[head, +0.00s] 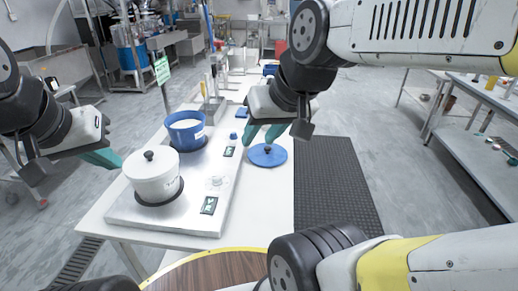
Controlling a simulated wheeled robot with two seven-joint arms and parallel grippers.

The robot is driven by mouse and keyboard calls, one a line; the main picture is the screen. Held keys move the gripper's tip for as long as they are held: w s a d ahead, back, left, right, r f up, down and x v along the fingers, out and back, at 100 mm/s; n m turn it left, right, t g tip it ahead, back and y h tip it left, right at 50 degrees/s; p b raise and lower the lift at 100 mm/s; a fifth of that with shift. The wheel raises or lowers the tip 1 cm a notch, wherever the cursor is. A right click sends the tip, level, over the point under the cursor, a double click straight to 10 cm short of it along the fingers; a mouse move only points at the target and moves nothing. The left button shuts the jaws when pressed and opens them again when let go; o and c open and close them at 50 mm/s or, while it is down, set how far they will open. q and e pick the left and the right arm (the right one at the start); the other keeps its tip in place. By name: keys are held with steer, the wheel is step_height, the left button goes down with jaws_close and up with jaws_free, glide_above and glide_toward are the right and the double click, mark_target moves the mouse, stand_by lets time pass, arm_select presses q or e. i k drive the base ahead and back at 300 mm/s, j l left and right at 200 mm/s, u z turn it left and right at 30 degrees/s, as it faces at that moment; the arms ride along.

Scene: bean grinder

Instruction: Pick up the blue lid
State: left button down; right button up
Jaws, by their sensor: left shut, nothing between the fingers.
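The blue lid (276,158) lies flat on the white table, right of the metal appliance, with a small dark knob on top. My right gripper (260,138) points down just above and behind the lid. Its two teal fingers are apart with nothing seen between them. Its fingertips are close to the knob; I cannot tell whether they touch it. My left gripper (112,162) is at the left, beside the white pot and far from the lid. Its teal fingers are together and hold nothing.
A white lidded pot (149,179) and an open blue pot (186,134) with pale contents stand on the metal appliance (205,190). A round wooden surface (205,273) is in front. The table's right edge is near the lid.

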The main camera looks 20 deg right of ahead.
mark_target(261, 154)
steer(key=k+l+u, duration=0.1)
steer(key=k+l, duration=0.15)
steer(key=l, duration=0.2)
steer(key=k+l+u, duration=0.1)
steer(key=k+l, duration=0.15)
steer(key=l, duration=0.15)
steer(key=k+l+u, duration=0.1)
steer(key=k+l, duration=0.2)
steer(key=l+u, duration=0.35)
steer(key=l, duration=1.1)
steer(key=i+l+u, duration=0.15)
steer(key=i+l, duration=0.25)
steer(key=i+l+u, duration=0.2)
steer(key=i+l, duration=0.15)
steer(key=l, duration=0.3)
steer(key=i, duration=0.4)
